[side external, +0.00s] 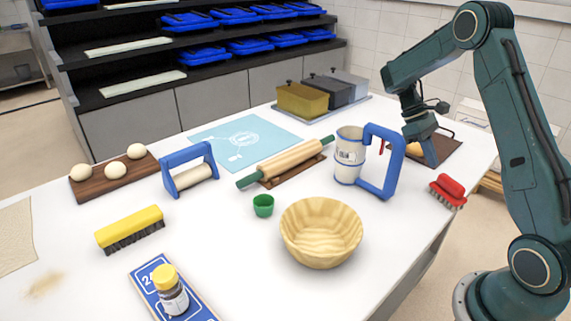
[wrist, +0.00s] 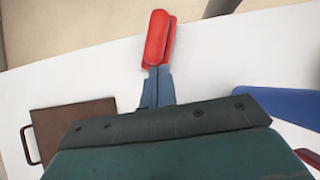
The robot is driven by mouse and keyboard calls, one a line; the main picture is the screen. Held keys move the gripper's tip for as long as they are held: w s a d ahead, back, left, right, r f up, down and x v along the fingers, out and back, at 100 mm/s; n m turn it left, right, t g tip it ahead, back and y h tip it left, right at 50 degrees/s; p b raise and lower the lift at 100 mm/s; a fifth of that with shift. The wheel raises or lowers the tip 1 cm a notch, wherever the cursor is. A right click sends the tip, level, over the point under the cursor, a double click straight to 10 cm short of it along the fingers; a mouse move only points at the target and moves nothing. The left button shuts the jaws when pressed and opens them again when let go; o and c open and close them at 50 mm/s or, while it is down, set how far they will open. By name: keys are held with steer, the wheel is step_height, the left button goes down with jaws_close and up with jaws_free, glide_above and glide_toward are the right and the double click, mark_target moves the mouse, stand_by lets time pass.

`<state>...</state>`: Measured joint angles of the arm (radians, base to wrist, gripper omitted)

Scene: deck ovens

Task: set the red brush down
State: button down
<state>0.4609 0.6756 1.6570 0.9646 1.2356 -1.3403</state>
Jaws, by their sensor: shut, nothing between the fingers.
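The red brush (side external: 447,190) stands on the white table near its right edge, dark bristles down and red handle up. In the wrist view the red brush (wrist: 158,40) shows just beyond my fingertips. My gripper (side external: 431,160) is above and behind it in the side view, its fingers together and pointing down. In the wrist view the closed fingers of my gripper (wrist: 158,76) overlap the near end of the handle in the picture. The side view shows a gap between fingers and brush. The bristles are hidden in the wrist view.
A blue-handled measuring jug (side external: 349,155) stands left of the brush. A brown tray (side external: 452,147) lies behind my gripper. A wooden bowl (side external: 321,232) stands front left. The table edge runs close to the brush. Bare table lies between bowl and brush.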

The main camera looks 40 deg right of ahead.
steer(key=w+r+n+t+h, duration=0.2)
steer(key=w+r+t, duration=0.1)
steer(key=w, duration=0.7)
steer(key=w+r+n+t+h, duration=0.2)
steer(key=w+r+t, duration=0.2)
steer(key=w, duration=0.6)
steer(key=s+a+r+t, duration=0.1)
steer(key=s+a+r, duration=0.1)
steer(key=a+r, duration=0.1)
steer(key=s+a+r+m+t, duration=0.1)
steer(key=s+a+r, duration=0.2)
steer(key=a+r, duration=0.1)
steer(key=s+a+r+t+y, duration=0.1)
steer(key=s+a+r, duration=0.1)
steer(key=a+r, duration=0.2)
steer(key=shift+s+a+m, duration=0.3)
steer(key=shift+a, duration=0.35)
steer(key=s+a+m+t+y, duration=0.1)
steer(key=s+a, duration=0.4)
steer(key=s, duration=0.3)
steer(key=s+a+r+t+y, duration=0.1)
steer(key=s+a, duration=0.4)
steer(key=s, duration=0.3)
steer(key=shift+m, duration=0.4)
